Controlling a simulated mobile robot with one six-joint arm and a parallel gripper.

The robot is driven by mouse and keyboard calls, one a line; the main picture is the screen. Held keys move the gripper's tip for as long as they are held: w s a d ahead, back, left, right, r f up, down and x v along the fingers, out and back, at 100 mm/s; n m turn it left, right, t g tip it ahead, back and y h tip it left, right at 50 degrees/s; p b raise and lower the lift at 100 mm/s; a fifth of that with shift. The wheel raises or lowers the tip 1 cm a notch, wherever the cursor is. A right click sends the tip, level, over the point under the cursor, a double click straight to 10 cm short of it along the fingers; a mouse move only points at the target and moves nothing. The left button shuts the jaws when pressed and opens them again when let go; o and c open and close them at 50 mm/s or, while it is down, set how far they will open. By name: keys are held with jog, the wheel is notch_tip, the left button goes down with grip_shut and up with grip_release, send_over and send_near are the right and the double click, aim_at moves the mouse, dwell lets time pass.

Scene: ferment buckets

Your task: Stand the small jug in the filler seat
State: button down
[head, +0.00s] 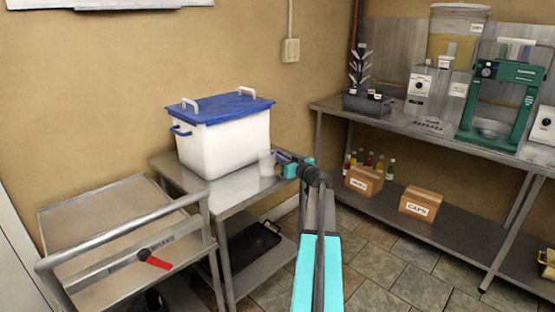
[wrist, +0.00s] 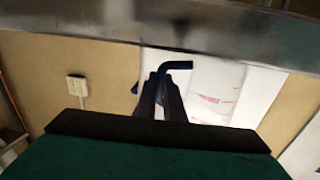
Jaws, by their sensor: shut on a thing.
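The small jug is a pale translucent vessel (head: 266,162) at the right side of the steel table, beside the white tub. In the wrist view the jug (wrist: 213,92) is whitish with red markings and has a dark blue handle. My gripper (head: 284,158) reaches it from the right and is shut on that handle; its dark fingers (wrist: 160,103) show in the wrist view. I cannot tell whether the jug's base touches the tabletop. A white machine (head: 420,92) and a green-framed machine (head: 502,100) stand on the right bench. I cannot tell which has the filler seat.
A white tub with a blue lid (head: 222,135) stands close left of my gripper. A railed steel cart (head: 110,225) is at the left. Two boxes (head: 364,180) and several bottles sit on the bench's lower shelf. Tiled floor (head: 375,250) is open before the bench.

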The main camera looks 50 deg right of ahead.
notch_tip(320, 180, up, 3)
jog(key=shift+s+a+p, duration=0.1)
jog(key=shift+p, duration=0.2)
jog(key=s+a+r+p, duration=0.1)
jog(key=s+a, duration=1)
jog(key=shift+s, duration=0.15)
dwell(0.9)
